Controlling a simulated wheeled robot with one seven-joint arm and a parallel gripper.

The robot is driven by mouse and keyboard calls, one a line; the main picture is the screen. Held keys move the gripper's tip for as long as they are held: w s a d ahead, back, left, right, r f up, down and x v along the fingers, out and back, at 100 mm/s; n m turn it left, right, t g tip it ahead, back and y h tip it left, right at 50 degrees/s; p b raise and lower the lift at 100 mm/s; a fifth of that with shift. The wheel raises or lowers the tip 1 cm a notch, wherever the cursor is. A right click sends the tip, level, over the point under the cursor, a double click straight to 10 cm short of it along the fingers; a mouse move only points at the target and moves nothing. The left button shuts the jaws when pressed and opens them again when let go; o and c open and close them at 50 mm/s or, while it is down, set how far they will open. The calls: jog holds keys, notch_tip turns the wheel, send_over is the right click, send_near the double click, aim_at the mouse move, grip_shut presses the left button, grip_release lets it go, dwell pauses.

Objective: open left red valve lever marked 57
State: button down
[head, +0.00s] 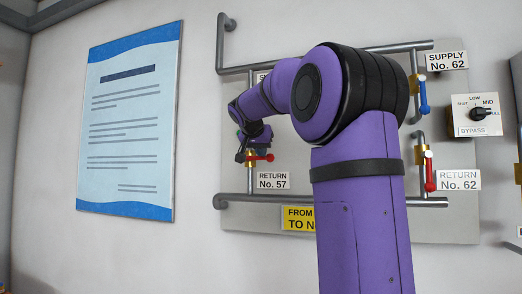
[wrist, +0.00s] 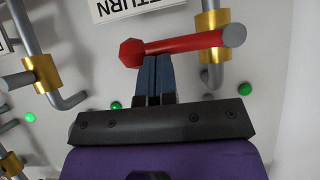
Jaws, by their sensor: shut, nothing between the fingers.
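The red valve lever (head: 260,157) beside the sign "RETURN No. 57" (head: 273,180) sticks out sideways to the right from its brass valve in the head view. In the wrist view the red lever (wrist: 180,44) runs across the top, from its grey pivot at the right to its knobbed end at the left. My gripper (wrist: 152,62) is shut and empty. Its fingertips are at the lever's edge near the knobbed end; I cannot tell whether they touch. In the head view my gripper (head: 243,150) is small and partly hidden beside the valve.
Grey pipes (head: 330,200) run along the wall panel around my arm. At right are a blue lever (head: 423,97) and a red lever (head: 430,175), both hanging down, for No. 62. A bypass dial (head: 477,114) is further right. A poster (head: 130,120) hangs at left.

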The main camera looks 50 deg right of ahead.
jog(key=shift+s+f, duration=0.1)
jog(key=shift+f, duration=0.2)
jog(key=shift+w+a+f+m+t, duration=0.25)
jog(key=shift+w+f+m+t, duration=0.45)
jog(key=shift+f+m+t, duration=0.95)
jog(key=shift+w+a+f+m+t, duration=0.3)
jog(key=shift+w+f+m+t, duration=0.35)
jog(key=shift+f+m+t, duration=1.05)
jog(key=shift+w+a+f+m+t, duration=0.25)
jog(key=shift+w+f+m+t, duration=0.45)
jog(key=shift+f+m+t, duration=0.95)
jog(key=shift+r+m+t, duration=0.3)
jog(key=shift+r+m, duration=0.15)
jog(key=shift+m, duration=0.25)
